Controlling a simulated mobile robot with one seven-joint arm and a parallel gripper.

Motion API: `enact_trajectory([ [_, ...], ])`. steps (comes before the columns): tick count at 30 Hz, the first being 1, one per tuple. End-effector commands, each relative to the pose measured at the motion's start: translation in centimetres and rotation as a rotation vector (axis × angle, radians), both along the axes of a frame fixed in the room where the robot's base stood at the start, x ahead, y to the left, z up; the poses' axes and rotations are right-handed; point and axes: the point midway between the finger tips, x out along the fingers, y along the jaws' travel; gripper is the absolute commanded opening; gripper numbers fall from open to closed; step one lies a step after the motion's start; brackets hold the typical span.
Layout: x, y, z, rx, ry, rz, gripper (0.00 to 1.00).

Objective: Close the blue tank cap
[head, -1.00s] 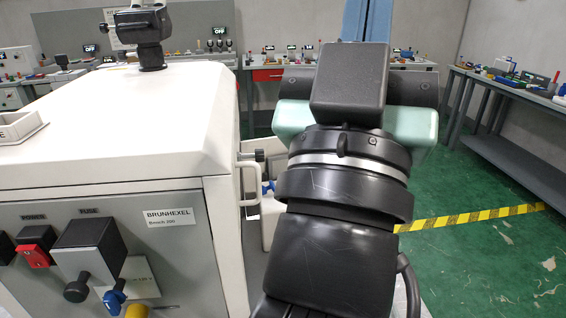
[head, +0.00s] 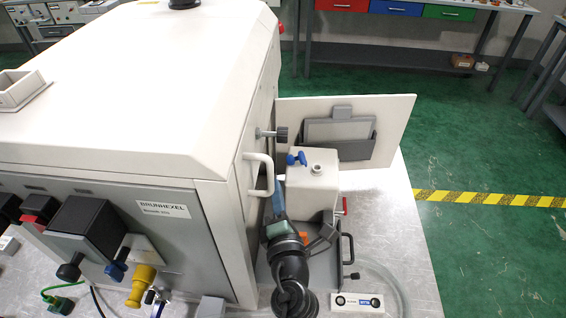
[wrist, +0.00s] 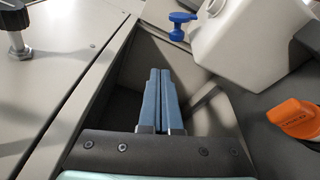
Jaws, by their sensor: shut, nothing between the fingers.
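The blue tank cap (head: 297,158) sits off to the left of the bare round neck (head: 318,168) on the white tank (head: 312,195), so the cap is open. In the wrist view the blue cap (wrist: 181,22) hangs out beside the tank (wrist: 245,40) at the upper right. My gripper (head: 278,198) is low, between the machine's side and the tank. Its two blue fingers (wrist: 165,90) are shut together and empty. They are apart from the cap, which lies ahead and slightly right in the wrist view.
The machine's side wall with a white handle (head: 262,175) and a dark knob (head: 280,135) stands close left. An open white door panel (head: 400,120) stands behind the tank. An orange part (wrist: 295,118) is right of my gripper. A control box (head: 357,303) lies in front.

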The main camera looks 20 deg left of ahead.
Motion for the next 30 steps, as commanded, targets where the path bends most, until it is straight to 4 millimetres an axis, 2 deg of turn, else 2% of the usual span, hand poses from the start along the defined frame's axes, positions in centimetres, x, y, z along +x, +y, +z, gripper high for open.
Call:
enact_trajectory([
  [3,-0.6,0.6,-2.1,-0.056,0.034,0.025,0.00],
  [8,0.3,1.3,-2.6,-0.066,0.037,0.030,0.00],
  [24,8.0,5.8,-3.5,-0.065,0.034,0.028,0.00],
  [27,8.3,3.9,-2.6,-0.062,0.035,0.022,0.00],
  [30,8.5,2.9,-2.2,-0.062,0.036,0.024,0.00],
])
